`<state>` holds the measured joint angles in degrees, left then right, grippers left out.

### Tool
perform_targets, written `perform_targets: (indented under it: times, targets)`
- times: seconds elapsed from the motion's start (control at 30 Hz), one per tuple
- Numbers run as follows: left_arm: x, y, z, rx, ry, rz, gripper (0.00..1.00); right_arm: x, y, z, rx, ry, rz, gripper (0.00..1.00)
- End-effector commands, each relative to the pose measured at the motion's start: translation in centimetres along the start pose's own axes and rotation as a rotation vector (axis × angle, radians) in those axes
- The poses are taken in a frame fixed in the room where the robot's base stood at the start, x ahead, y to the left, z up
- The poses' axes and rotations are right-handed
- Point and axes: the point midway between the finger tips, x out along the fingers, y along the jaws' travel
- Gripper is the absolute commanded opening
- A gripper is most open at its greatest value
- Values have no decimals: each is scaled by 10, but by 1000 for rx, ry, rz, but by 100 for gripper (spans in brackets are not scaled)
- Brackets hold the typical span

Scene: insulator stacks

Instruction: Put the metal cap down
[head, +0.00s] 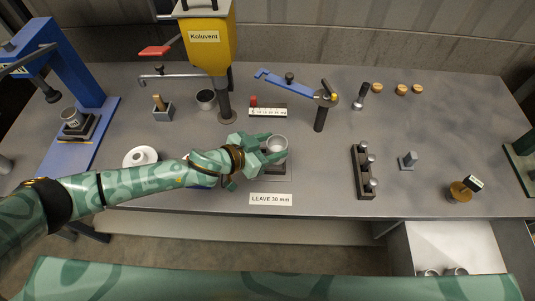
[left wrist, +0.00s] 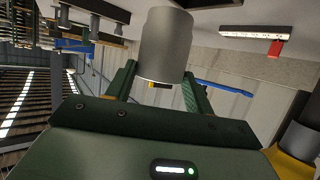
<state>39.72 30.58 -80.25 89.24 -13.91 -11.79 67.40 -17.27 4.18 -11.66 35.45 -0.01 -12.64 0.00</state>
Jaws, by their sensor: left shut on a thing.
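The metal cap (head: 277,146) is a grey, cup-like cylinder near the front middle of the table. My left gripper (head: 268,148) is shut on the cap, reaching it from the left. In the left wrist view the cap (left wrist: 167,45) is between the two dark green fingers (left wrist: 156,88). In the head view the cap shows just above a dark block (head: 279,168) in an outlined square on the table. I cannot tell whether the cap touches the block. A "LEAVE 30 mm" label (head: 270,199) lies in front. My right gripper is not in view.
A yellow Koluvent hopper (head: 208,45) on a post stands behind my left arm. A blue-armed stand (head: 319,118) is behind and right of the cap. A dark rack with knobs (head: 362,172) stands to the right.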

Motion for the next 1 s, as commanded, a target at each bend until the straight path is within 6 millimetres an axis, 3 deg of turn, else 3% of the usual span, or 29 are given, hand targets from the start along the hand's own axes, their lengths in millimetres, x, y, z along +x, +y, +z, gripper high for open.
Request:
perform_targets:
  times: [0.23, 0.4, 0.8, 0.83, 0.9, 1.0]
  targets:
    - [10, -19, 22, -1, 2, 0, 14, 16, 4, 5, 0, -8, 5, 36]
    - [20, -16, 45, -2, 1, 2, 14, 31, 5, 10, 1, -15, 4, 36]
    - [20, -16, 47, 0, 2, 1, 14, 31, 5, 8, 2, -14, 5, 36]
    - [20, -16, 48, 0, 1, 0, 55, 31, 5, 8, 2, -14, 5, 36]
    - [20, -16, 47, 1, 1, 0, 74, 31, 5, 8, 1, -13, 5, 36]
    - [20, -16, 47, 1, 1, 0, 74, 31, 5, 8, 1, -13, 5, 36]
